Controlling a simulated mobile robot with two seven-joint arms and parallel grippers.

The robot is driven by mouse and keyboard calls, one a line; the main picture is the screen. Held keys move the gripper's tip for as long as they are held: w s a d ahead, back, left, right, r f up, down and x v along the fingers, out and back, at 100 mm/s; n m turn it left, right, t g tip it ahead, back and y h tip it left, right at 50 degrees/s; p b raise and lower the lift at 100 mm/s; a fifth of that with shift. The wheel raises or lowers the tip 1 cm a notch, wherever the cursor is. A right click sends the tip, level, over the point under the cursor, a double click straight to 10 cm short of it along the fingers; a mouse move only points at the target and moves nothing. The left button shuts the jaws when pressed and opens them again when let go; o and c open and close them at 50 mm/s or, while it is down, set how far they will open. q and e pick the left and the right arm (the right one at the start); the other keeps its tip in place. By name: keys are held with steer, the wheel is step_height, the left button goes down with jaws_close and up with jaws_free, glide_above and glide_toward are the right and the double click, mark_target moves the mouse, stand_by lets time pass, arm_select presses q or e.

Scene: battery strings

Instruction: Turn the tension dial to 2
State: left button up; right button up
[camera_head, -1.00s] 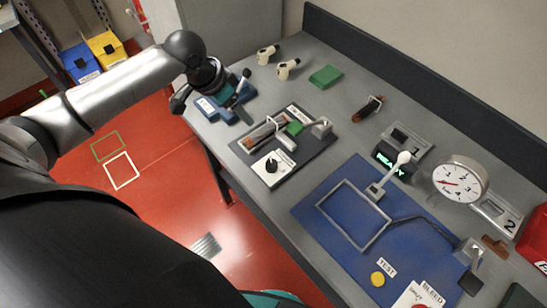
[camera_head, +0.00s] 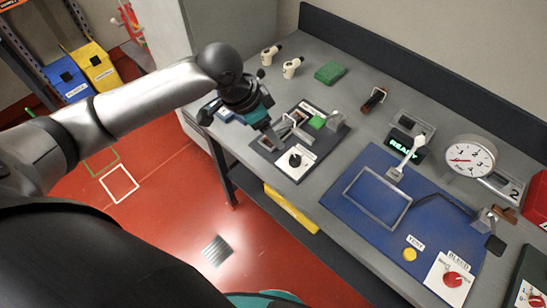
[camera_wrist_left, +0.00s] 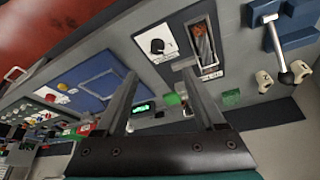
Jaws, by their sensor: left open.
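A black dial (camera_head: 295,160) sits on a white label at the front right of a dark panel (camera_head: 265,148) on the grey bench. The panel also carries a clamp-like fixture and a small green block. The dial shows in the left wrist view (camera_wrist_left: 157,46), just beyond the fingertips; its lettering is too small to read. My left gripper (camera_head: 273,133) is above the panel, left of the dial and apart from it. In the left wrist view the gripper (camera_wrist_left: 158,71) has its fingers spread with nothing between them. My right gripper is not in view.
A blue mat (camera_head: 350,215) with a metal frame lies to the right. A round gauge (camera_head: 469,157) and a READY display (camera_head: 405,147) stand behind it. A green block (camera_head: 330,73) and two pale fittings lie at the back left. A blue lever block (camera_wrist_left: 285,25) is near the panel.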

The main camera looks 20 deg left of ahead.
arm_select(q)
steer(key=d+f, duration=0.1)
glide_toward(295, 158)
steer(key=b+x, duration=0.2)
steer(key=x, duration=0.4)
steer(key=shift+w+d+f, duration=0.1)
steer(key=shift+d+f, duration=0.05)
steer(key=shift+f, duration=0.2)
steer(key=shift+w+d+f, duration=0.1)
steer(key=shift+f, duration=0.3)
steer(key=shift+w+d+f, duration=0.15)
steer(key=shift+w+f, duration=0.05)
steer(key=shift+f, duration=0.3)
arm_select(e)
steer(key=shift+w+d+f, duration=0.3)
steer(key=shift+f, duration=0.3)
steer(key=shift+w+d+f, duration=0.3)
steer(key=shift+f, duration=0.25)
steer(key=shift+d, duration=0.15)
arm_select(q)
steer(key=shift+c, duration=0.8)
jaws_close()
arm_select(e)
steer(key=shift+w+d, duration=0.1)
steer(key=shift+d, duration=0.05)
